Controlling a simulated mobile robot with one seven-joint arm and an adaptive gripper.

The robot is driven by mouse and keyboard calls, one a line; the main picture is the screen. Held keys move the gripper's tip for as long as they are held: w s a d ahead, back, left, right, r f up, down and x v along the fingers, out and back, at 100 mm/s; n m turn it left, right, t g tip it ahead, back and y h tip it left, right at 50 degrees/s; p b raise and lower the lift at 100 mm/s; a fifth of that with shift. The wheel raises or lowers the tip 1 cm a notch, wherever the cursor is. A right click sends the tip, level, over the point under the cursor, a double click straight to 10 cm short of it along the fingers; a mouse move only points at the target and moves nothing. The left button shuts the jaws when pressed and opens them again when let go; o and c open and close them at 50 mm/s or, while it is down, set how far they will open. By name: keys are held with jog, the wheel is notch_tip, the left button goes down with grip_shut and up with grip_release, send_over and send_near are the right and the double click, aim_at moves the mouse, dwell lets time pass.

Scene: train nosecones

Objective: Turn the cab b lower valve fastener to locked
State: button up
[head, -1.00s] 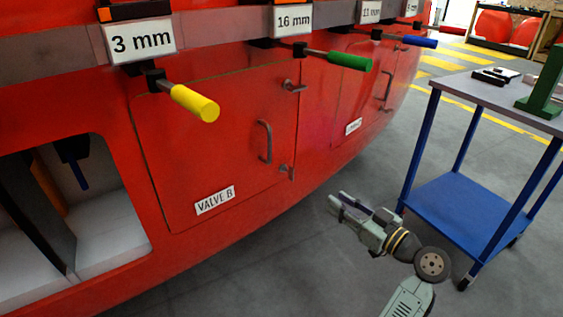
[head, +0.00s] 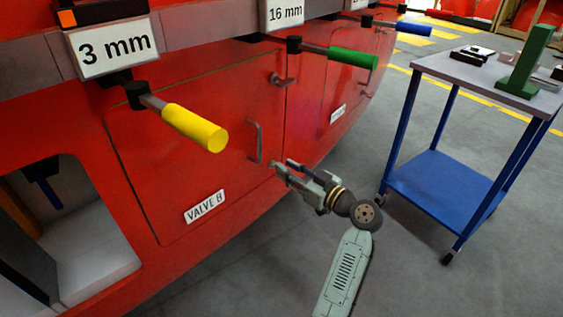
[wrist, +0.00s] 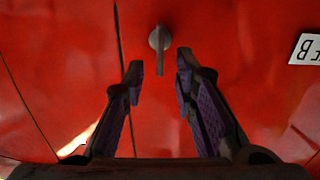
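The red valve B door (head: 190,135) is closed and carries a white "VALVE B" label (head: 204,206). The lower fastener (wrist: 159,42) is a small grey turn-latch with a round base; in the wrist view its lever points down the picture, toward my gripper. In the head view the lower fastener is mostly hidden at my gripper's tip. My gripper (wrist: 159,66) is open and empty, its fingertips on either side of the lever's line and just short of it. In the head view my gripper (head: 278,170) is at the door's lower right edge.
The upper fastener (head: 281,79) and a bar handle (head: 256,142) are on the door's right side. Yellow (head: 195,128) and green (head: 353,58) handled tools stick out above. A blue cart (head: 445,182) stands to the right. The floor between is clear.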

jog(key=shift+x, duration=1.4)
jog(key=shift+c, duration=0.3)
grip_shut()
